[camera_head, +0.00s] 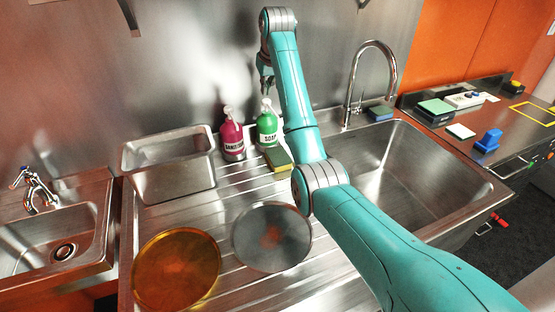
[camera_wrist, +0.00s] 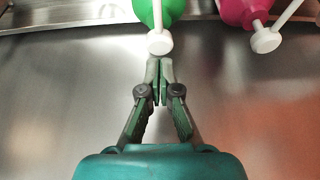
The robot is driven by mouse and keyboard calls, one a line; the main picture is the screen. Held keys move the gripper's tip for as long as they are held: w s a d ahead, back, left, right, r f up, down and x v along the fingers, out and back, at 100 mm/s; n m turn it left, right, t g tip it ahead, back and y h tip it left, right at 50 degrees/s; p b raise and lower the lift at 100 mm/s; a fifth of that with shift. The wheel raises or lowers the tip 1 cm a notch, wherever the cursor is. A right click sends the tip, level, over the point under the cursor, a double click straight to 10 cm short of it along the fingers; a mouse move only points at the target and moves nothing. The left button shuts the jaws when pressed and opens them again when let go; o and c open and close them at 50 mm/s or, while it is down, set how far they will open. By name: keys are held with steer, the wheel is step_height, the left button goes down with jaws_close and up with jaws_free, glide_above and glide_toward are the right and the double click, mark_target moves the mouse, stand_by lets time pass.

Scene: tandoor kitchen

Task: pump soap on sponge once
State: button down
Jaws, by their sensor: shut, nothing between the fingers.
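The green soap bottle (camera_head: 267,128), labelled SOAP, stands upright on the ribbed steel drainboard against the back wall. Its white pump head (camera_wrist: 160,43) shows in the wrist view just beyond my fingertips. The sponge (camera_head: 278,159), yellow with a dark top, lies on the drainboard in front of the bottle. My gripper (camera_wrist: 160,66) is shut and empty, with its tips close to the pump head; I cannot tell whether they touch. In the head view my gripper (camera_head: 267,88) is small, above the bottle and partly hidden by my arm.
A magenta sanitizer bottle (camera_head: 232,138) stands left of the soap. A steel tub (camera_head: 172,190), a brass plate (camera_head: 177,268) and a grey plate (camera_head: 271,238) are on the drainboard. The sink basin (camera_head: 425,155) and tap (camera_head: 352,85) are to the right.

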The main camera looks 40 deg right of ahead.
mark_target(266, 100)
steer(key=shift+f, duration=0.45)
steer(key=shift+f, duration=1.25)
steer(key=shift+r, duration=1.6)
steer(key=shift+r, duration=0.1)
step_height(266, 100, up, 6)
steer(key=shift+f, duration=0.1)
